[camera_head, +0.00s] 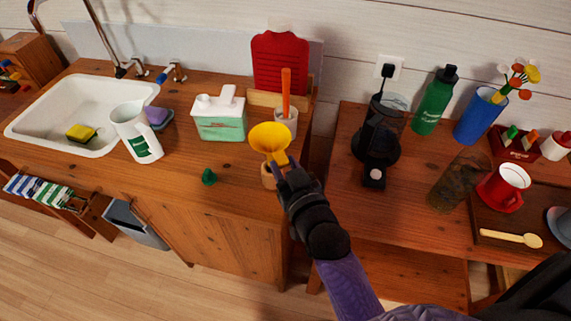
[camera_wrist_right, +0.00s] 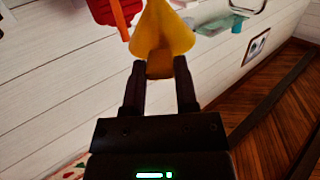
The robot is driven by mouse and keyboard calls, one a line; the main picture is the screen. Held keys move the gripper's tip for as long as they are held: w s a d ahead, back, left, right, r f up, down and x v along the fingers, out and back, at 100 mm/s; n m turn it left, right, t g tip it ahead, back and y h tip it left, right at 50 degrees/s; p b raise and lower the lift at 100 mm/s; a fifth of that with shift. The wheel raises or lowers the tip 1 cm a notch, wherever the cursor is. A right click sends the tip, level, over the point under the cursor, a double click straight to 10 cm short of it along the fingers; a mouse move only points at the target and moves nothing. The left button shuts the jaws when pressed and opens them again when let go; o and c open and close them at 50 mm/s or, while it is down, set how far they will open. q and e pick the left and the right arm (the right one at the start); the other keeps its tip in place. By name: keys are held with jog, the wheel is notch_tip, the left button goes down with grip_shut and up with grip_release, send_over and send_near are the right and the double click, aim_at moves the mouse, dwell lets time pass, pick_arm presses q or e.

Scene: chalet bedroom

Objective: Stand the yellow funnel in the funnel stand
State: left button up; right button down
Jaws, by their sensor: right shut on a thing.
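The yellow funnel (camera_head: 270,137) is above the front right of the sink counter, its wide mouth facing up. My right gripper (camera_head: 284,175) is shut on it. In the right wrist view the funnel (camera_wrist_right: 163,32) sits between the two fingertips (camera_wrist_right: 160,77). A small light-wood piece (camera_head: 267,178), likely the funnel stand, shows just below the funnel, partly hidden by my gripper. I cannot tell whether the funnel's spout touches it or is inside it. My left gripper is not in view.
On the counter are a green stopper-like piece (camera_head: 209,177), a green and white box (camera_head: 219,117), a white pitcher (camera_head: 136,132) and a pot with an orange stick (camera_head: 286,119). A black grinder-like device (camera_head: 377,140) stands on the right table. The counter's front middle is mostly clear.

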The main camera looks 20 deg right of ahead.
jog(key=shift+f, duration=0.2)
dwell(0.3)
jog(key=shift+f+b, duration=2)
jog(key=shift+f, duration=0.85)
jog(key=shift+f, duration=0.1)
jog(key=shift+c, duration=1.5)
grip_release()
jog(key=s+r+p, duration=0.1)
jog(key=s+p, duration=0.1)
jog(key=s, duration=0.8)
jog(key=shift+d, duration=0.15)
